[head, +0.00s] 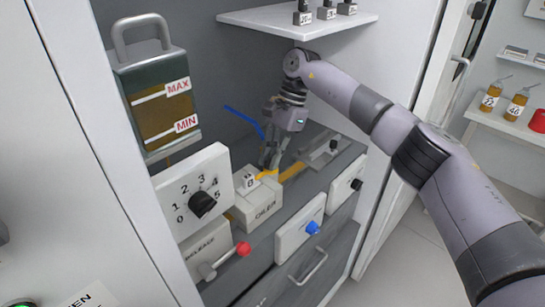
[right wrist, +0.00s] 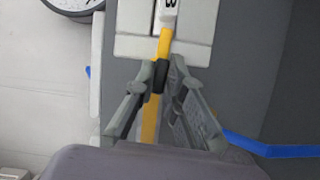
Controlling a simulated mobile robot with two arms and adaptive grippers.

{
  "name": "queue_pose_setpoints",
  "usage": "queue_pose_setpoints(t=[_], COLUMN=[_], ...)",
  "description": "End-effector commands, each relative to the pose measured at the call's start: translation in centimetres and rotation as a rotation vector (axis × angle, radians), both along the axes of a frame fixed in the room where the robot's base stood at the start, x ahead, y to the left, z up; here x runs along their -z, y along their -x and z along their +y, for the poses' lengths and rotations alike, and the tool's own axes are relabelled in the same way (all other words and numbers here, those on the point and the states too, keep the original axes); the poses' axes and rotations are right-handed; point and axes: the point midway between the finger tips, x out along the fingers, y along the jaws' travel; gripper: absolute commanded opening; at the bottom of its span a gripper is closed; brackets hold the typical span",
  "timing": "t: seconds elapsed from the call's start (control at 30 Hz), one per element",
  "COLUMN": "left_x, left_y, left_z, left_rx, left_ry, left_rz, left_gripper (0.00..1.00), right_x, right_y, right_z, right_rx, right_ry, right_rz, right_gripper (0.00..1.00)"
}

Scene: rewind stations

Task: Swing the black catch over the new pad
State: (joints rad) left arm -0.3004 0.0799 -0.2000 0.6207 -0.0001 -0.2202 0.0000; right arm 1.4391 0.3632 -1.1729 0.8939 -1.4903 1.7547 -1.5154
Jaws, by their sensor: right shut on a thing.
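My right gripper (head: 268,163) points down in the cabinet, beside a cream block (head: 262,211) with dark lettering. In the right wrist view its fingers (right wrist: 163,75) are shut around a yellow strip (right wrist: 164,45), with a small black piece (right wrist: 160,77) between the tips. I cannot tell whether that piece is the catch or part of a finger. The strip runs to a small white tagged part (head: 249,181) on the block. A small black knob (head: 333,144) stands on a grey plate to the right. No pad is clearly recognisable. My left gripper is out of view.
A white dial panel (head: 190,180) and a red-tipped lever (head: 243,249) are to the left. A panel with a blue knob (head: 312,227) is in front. A gauge tank (head: 159,105) hangs at the back left, and a shelf (head: 270,22) is above. A blue strip (head: 244,121) sticks up behind.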

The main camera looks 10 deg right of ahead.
Motion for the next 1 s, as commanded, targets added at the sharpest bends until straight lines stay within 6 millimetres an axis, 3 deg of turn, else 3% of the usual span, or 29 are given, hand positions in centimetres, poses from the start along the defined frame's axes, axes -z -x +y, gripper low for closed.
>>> queue_pose_setpoints(t=[0.77, 0.8, 1.0], left_x=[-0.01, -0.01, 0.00], left_y=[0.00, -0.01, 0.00], left_z=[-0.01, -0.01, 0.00], left_rx=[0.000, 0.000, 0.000], left_ry=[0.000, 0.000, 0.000], left_rz=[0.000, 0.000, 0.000], left_gripper=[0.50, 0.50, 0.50], right_x=[-0.08, -0.08, -0.05], right_y=[-0.13, -0.13, -0.10], right_z=[-0.01, -0.01, 0.01], right_rx=[-0.106, -0.106, -0.105], right_ry=[0.001, 0.001, 0.000], right_rz=[-0.005, -0.005, -0.003], right_gripper=[0.00, 0.12, 0.25])
